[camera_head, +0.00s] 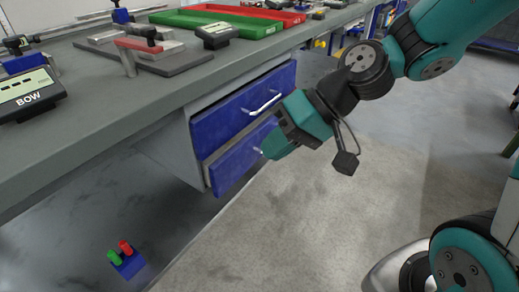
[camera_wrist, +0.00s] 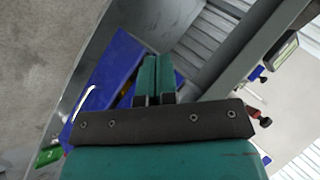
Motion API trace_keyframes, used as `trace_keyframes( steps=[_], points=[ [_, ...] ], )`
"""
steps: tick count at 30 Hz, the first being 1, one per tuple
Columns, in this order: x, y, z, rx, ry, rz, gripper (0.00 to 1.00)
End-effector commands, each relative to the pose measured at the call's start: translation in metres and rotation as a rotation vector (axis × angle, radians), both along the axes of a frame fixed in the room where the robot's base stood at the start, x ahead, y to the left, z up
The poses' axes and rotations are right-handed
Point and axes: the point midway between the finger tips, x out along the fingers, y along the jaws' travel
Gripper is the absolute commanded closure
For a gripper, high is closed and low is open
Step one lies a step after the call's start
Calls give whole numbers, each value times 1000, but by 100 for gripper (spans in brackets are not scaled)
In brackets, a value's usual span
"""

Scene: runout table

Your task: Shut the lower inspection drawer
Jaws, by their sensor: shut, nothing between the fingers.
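The lower inspection drawer (camera_head: 232,168) has a blue front under the table, below the upper blue drawer (camera_head: 235,107) with its pale bar handle (camera_head: 264,103). In the wrist view my shut, empty fingers (camera_wrist: 155,78) lie beside a blue drawer front (camera_wrist: 108,72) with a pale handle.
The grey worktable (camera_head: 150,100) overhangs the drawers and carries a BOW display (camera_head: 28,96), a fixture, a green tray (camera_head: 215,22) and a red tray. A blue block with green and red parts (camera_head: 127,262) lies on the floor at lower left. Floor in front is clear.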

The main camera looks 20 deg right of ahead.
Motion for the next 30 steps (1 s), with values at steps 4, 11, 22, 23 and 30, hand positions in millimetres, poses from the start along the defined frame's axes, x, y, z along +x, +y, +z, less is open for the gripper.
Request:
trace_keyframes(
  steps=[4,11,22,23,30],
  points=[
    [65,-53,-73,279,30,-383,100],
    [111,-138,-118,542,13,-807,100],
    [146,-134,-134,589,3,-885,100],
    [151,-130,-136,590,4,-884,100],
    [191,-100,-152,590,3,-882,100]
  ],
)
